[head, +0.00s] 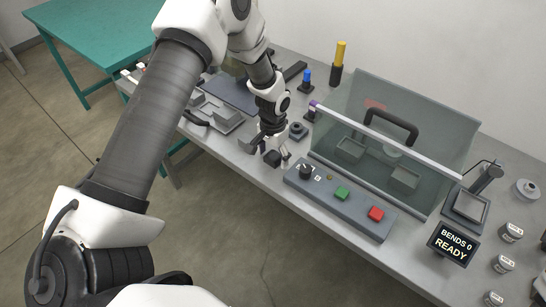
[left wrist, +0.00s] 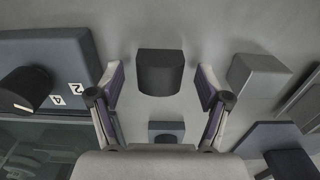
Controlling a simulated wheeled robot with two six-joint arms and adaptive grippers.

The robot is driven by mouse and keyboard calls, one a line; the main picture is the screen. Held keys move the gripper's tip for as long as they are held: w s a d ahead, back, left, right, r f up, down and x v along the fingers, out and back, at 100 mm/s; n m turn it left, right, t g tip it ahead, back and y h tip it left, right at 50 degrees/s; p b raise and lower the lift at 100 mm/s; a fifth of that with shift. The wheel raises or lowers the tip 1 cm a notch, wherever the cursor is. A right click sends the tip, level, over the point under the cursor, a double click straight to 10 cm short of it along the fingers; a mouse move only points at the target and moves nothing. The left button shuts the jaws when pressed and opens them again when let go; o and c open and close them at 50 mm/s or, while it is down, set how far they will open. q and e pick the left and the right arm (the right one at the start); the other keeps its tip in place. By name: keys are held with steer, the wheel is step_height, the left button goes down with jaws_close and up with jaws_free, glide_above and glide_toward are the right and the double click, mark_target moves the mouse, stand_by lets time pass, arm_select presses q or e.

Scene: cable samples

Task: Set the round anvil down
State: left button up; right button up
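A dark block with one rounded side, which looks like the round anvil (left wrist: 160,72), stands on the bench top between my left gripper's two fingers in the left wrist view. In the head view it is a small black block (head: 271,158) by the fingertips, near the bench's front edge. My left gripper (left wrist: 160,95) points down at it with fingers spread. A gap shows on both sides of the block, so the fingers do not touch it. In the head view the left gripper (head: 267,149) is left of the control panel (head: 335,202). My right gripper is out of view.
The control panel has a black knob, a green button (head: 342,193) and a red button (head: 376,213). Behind it stands a clear guard (head: 360,160) with a handle. A display (head: 451,244) reads "BENDS 0 READY". A grey tray-like fixture (head: 214,114) lies left of the gripper.

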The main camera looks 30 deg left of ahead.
arm_select(q)
steer(key=c, duration=1.4)
jaws_close()
steer(key=shift+r, duration=0.1)
